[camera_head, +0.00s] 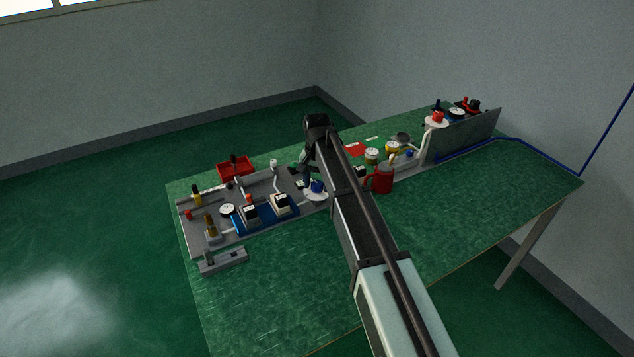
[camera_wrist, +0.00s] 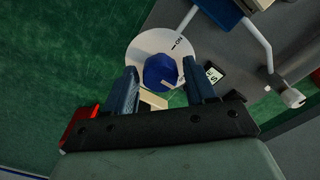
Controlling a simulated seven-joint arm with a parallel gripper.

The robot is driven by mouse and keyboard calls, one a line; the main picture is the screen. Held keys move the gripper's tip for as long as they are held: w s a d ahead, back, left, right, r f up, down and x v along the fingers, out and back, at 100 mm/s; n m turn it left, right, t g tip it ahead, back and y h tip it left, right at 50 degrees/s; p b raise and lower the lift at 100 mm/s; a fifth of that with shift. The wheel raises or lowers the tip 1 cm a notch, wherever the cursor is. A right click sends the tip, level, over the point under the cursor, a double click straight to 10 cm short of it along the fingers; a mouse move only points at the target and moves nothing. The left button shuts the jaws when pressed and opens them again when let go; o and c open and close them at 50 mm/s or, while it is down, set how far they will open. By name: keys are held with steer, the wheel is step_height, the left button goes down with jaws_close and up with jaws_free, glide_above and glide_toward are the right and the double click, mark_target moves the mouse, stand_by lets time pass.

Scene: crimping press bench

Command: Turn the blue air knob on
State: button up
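The blue air knob (camera_wrist: 162,72) is a faceted blue knob on a round white dial plate (camera_wrist: 146,48). An "ON" mark shows at the dial's upper right in the wrist view. A pale line on the knob points to the lower right, away from "ON", towards a partly hidden mark. In the head view the blue knob (camera_head: 317,186) sits at the panel's right end, beside my arm. My gripper (camera_wrist: 161,70) is open, with one finger on each side of the knob. A gap shows beside each finger; contact is not visible.
A white bent lever or pipe (camera_wrist: 270,58) is further right. In the head view, gauges, a red bin (camera_head: 236,168) and a red mug (camera_head: 381,180) stand nearby. The green table's front is clear.

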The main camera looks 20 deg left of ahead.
steer(key=c, duration=0.8)
steer(key=shift+n, duration=0.4)
steer(key=n, duration=1.3)
steer(key=shift+w+d+n, duration=0.1)
steer(key=shift+n, duration=1.9)
